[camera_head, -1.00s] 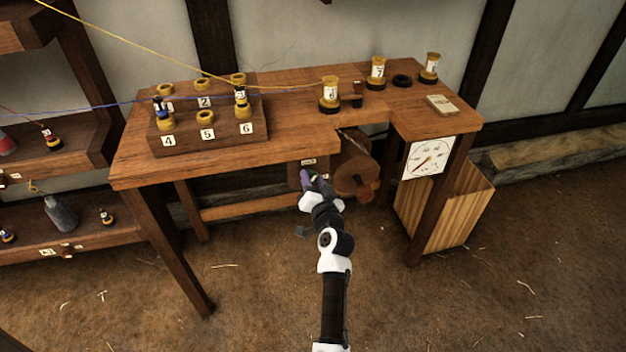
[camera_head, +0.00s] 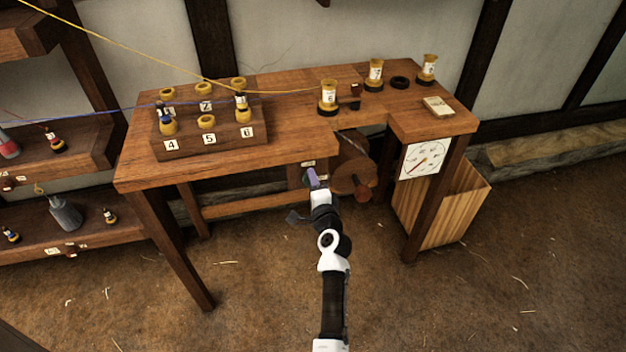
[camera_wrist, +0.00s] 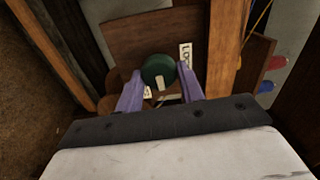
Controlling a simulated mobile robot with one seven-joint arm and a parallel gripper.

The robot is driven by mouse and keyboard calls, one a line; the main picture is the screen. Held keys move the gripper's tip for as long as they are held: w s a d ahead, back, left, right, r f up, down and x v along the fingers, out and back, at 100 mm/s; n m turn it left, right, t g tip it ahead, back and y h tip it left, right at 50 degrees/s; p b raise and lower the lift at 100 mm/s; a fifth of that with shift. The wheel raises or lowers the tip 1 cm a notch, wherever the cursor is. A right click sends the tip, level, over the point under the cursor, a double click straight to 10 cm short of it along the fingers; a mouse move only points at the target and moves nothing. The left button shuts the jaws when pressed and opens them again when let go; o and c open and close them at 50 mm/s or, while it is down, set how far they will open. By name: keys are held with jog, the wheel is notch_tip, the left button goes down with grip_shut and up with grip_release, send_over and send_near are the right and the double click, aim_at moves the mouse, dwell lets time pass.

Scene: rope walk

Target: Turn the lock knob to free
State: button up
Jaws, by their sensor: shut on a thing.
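The lock knob (camera_wrist: 158,66) is a round dark green knob on a wooden board under the bench. A pale mark shows at its lower edge. A white label reading "LOCK" (camera_wrist: 185,54) is beside it, and a smaller label (camera_wrist: 147,92) is partly hidden by a finger. In the wrist view the purple fingers of my gripper (camera_wrist: 160,73) are on both sides of the knob, shut on it. In the head view my gripper (camera_head: 312,177) is at the board (camera_head: 295,174) below the bench edge and hides the knob.
The wooden bench (camera_head: 290,135) carries a numbered spool block (camera_head: 210,148) and standing spools. A wooden drum (camera_head: 352,178) is right of my gripper, with a dial (camera_head: 424,158) farther right. A slatted bin (camera_head: 460,205) stands under the right end. Shelves are at left.

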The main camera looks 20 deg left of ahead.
jog(key=shift+f+m+p, duration=0.1)
jog(key=shift+m+p, duration=0.7)
jog(key=shift+m, duration=1.4)
jog(key=o, duration=0.9)
jog(key=shift+o, duration=0.2)
jog(key=b+v, duration=0.3)
jog(key=v, duration=1.1)
